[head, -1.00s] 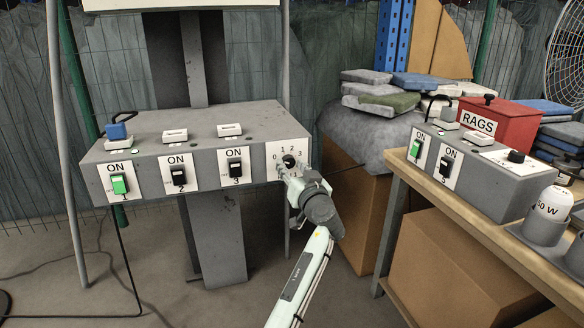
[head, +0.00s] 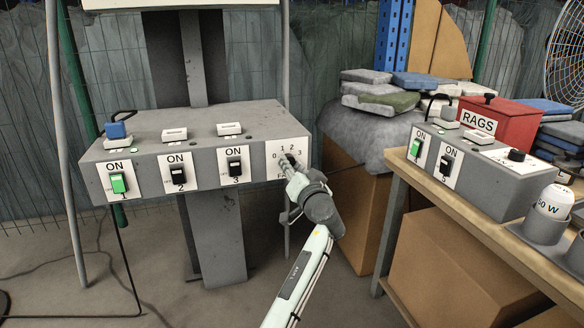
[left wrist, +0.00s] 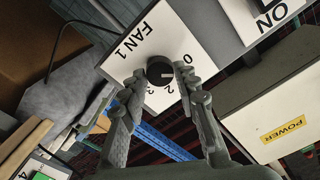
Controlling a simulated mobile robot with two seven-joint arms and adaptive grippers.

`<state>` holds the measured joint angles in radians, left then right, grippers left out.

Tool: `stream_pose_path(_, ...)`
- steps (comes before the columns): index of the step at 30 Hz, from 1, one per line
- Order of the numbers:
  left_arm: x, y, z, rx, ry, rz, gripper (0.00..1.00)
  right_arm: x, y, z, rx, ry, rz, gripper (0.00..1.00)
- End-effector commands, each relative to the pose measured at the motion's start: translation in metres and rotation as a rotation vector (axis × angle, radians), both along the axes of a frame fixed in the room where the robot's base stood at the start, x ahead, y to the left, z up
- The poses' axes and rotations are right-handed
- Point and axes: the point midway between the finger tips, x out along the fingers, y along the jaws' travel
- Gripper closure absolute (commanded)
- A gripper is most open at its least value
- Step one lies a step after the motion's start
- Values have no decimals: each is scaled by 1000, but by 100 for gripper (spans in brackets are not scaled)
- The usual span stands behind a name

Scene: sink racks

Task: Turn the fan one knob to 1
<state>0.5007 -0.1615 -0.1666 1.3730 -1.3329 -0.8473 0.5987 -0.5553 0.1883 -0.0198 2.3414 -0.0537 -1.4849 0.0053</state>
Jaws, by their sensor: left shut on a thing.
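The fan one knob (left wrist: 159,69) is a round black dial on a white plate lettered FAN 1 (left wrist: 128,46) in the left wrist view. In the head view the plate (head: 302,150) is at the right end of the grey switch box (head: 220,112). My left gripper (left wrist: 160,82) is shut on the knob, one finger on each side of it. A light mark on the knob points right in the wrist view, toward one finger. The numbers 0 and 2 show beside it; a finger seems to cover the 1. In the head view my left gripper (head: 288,162) largely hides the knob.
Switches (head: 118,183) numbered 1 to 3 line the box to the left. A wooden table (head: 450,225) at right holds a second switch box (head: 470,175) with another black knob, and a red RAGS box (head: 490,118). A cardboard box (head: 350,200) stands behind my left arm.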

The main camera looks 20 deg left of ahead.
Motion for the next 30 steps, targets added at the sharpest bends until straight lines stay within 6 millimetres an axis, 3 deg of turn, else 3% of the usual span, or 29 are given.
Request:
stream_pose_path(5,1,0,2,126,81,-1,99,0,-1,0,0,-1,1,100)
stream_pose_path(15,1,0,2,303,201,-1,99,-1,-1,-19,5,19,4,100)
stream_pose_path(30,1,0,2,373,248,0,99,4,0,-28,11,17,4,100)
